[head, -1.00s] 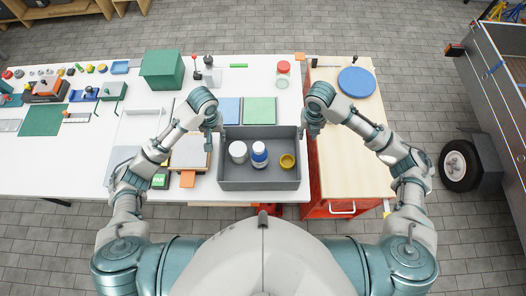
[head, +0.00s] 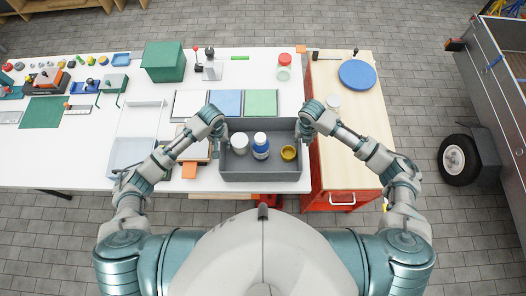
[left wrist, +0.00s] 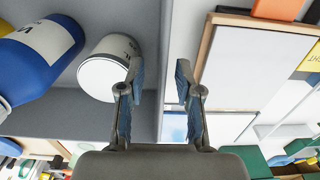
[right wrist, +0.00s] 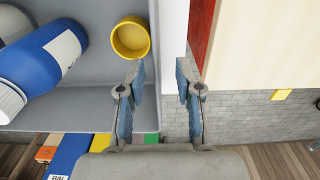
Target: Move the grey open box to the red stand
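The grey open box (head: 262,176) stands on the white table near its front edge. It holds a white jar (head: 239,143), a blue-and-white bottle (head: 261,148) and a yellow cup (head: 289,153). The red stand (head: 322,201), a red cabinet with a pale wooden top, is just right of it. My left gripper (left wrist: 159,82) is open, its fingers apart on either side of the box's left wall. My right gripper (right wrist: 160,77) is open around the right wall in the same way. Whether any finger touches a wall I cannot tell.
Blue (head: 226,103) and green (head: 261,102) panels lie behind the box. A red-lidded jar (head: 284,67) stands further back. The wooden top's front is clear.

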